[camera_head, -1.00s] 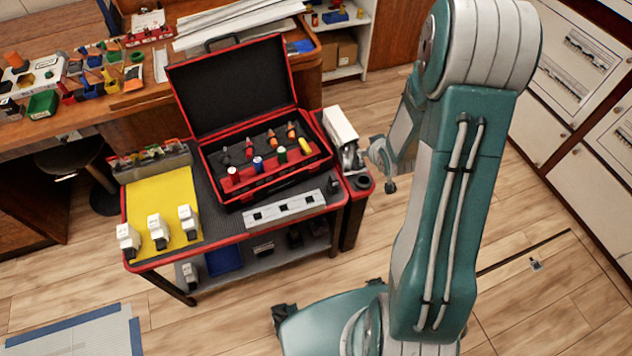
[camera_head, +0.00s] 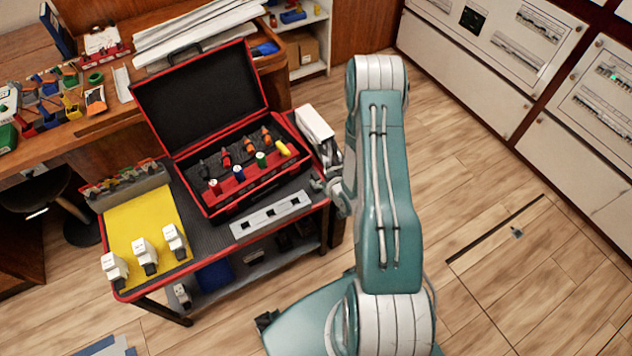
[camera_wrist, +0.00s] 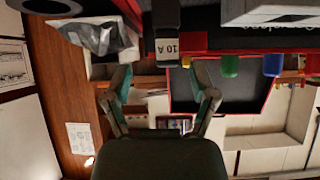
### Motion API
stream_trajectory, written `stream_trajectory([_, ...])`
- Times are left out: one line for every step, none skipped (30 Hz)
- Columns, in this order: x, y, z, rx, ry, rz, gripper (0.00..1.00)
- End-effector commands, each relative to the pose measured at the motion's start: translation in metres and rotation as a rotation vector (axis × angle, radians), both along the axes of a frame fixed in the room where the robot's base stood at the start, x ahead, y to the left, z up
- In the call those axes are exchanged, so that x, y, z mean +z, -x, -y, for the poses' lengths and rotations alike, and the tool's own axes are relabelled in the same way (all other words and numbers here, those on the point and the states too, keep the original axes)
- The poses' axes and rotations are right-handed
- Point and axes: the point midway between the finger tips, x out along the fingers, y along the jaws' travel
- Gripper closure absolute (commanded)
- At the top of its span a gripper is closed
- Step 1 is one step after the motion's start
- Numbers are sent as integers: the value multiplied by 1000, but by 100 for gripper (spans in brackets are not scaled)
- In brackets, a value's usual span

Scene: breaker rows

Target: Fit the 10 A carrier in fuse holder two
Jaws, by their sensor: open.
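My gripper (camera_head: 321,185) is open at the right edge of the cart, near the right end of the grey fuse rail. In the wrist view its two fingers are spread and empty (camera_wrist: 162,84). A block labelled 10 A (camera_wrist: 172,46) shows ahead, roughly between the fingertips and apart from them; its upper part is dark. In the head view I cannot make it out behind the gripper. The grey rail (camera_head: 271,215) has three dark square openings and lies along the cart's front; none looks filled. It shows in part in the wrist view (camera_wrist: 265,12).
Three white carriers (camera_head: 145,251) stand on a yellow mat (camera_head: 133,219) at the cart's left. An open red-edged tool case (camera_head: 215,205) holds several tools behind the rail. A white box (camera_head: 313,122) stands near the cart's right side.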

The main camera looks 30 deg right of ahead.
Motion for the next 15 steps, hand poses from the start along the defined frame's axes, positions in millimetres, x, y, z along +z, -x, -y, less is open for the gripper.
stream_trajectory([-3, -4, -1, 3, 1, -1, 26])
stream_trajectory([-4, -5, -1, 1, 0, -1, 26])
stream_trajectory([-5, -7, -2, 1, 0, -1, 26])
stream_trajectory([-7, -9, -2, 2, 1, -1, 26])
stream_trajectory([-9, -10, -3, 2, 1, -1, 26])
stream_trajectory([-14, -13, -4, 2, 1, -2, 26])
stream_trajectory([-18, -16, -4, 2, 1, -2, 26])
stream_trajectory([-22, -19, -4, 2, 1, -1, 26])
stream_trajectory([-27, -23, -4, 1, 0, -1, 26])
stream_trajectory([-31, -26, -4, 2, 0, -1, 26])
stream_trajectory([-34, -30, -4, 2, 0, -1, 26])
stream_trajectory([-37, -35, -4, 3, 1, -1, 26])
stream_trajectory([-38, -38, -4, 3, 1, 0, 26])
stream_trajectory([-39, -40, -4, 2, 1, 1, 26])
stream_trajectory([-41, -42, -4, 1, 0, 0, 26])
